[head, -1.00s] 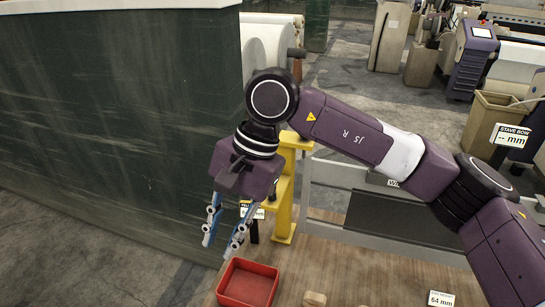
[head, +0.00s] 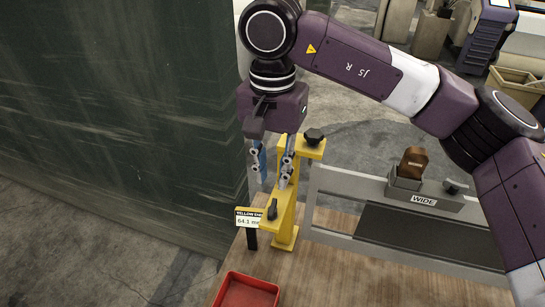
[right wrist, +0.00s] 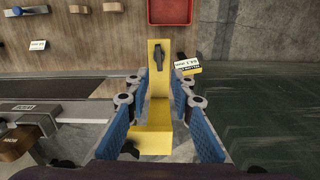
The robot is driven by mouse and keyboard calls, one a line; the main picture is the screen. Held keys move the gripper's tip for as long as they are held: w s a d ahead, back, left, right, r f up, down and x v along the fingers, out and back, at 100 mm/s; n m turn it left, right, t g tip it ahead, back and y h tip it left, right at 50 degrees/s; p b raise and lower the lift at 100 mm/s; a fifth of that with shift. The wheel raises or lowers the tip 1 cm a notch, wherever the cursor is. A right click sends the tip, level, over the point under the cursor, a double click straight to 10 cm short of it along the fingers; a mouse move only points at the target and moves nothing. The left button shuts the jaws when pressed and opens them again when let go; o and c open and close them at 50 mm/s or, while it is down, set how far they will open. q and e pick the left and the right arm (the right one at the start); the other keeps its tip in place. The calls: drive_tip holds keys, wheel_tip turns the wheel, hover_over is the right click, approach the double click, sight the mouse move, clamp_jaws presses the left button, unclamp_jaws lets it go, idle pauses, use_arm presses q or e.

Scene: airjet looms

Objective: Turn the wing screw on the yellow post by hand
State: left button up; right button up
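The yellow post (head: 285,205) stands at the left edge of the bench. A black wing screw (head: 272,209) sits on its lower front arm, and it also shows in the right wrist view (right wrist: 158,56). A black knob (head: 314,136) sits on the post's top arm. My right gripper (head: 273,180) is open and empty, pointing down just above the wing screw. In the right wrist view its blue fingers (right wrist: 157,102) stand wide apart, one to each side of the yellow post. The wing screw lies beyond the fingertips. My left gripper is out of view.
A small readout (head: 248,219) showing about 64.1 mm stands left of the post. A red tray (head: 245,304) lies at the front. A grey frame labelled WIDE (head: 470,210) is to the right. A dark green panel (head: 110,110) rises close on the left.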

sight(273, 207)
drive_tip(key=shift+w+f, duration=0.1)
drive_tip(key=shift+f, duration=0.15)
drive_tip(key=shift+s+f+b, duration=0.2)
drive_tip(key=shift+f+b, duration=0.05)
drive_tip(key=shift+b, duration=0.05)
drive_tip(key=shift+s+f+b, duration=0.55)
drive_tip(key=shift+s+f, duration=0.05)
drive_tip(key=shift+f, duration=0.15)
wheel_tip(273, 207, down, 2)
drive_tip(key=shift+w+f+b, duration=0.15)
drive_tip(key=shift+b, duration=0.4)
drive_tip(key=shift+w+f+b, duration=0.1)
drive_tip(key=shift+f+b, duration=0.35)
drive_tip(key=shift+f, duration=0.95)
drive_tip(key=shift+f+b, duration=0.15)
drive_tip(key=shift+b, duration=0.15)
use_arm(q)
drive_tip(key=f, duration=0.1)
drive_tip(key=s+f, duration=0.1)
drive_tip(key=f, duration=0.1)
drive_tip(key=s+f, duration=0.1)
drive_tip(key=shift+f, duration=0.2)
use_arm(e)
clamp_jaws()
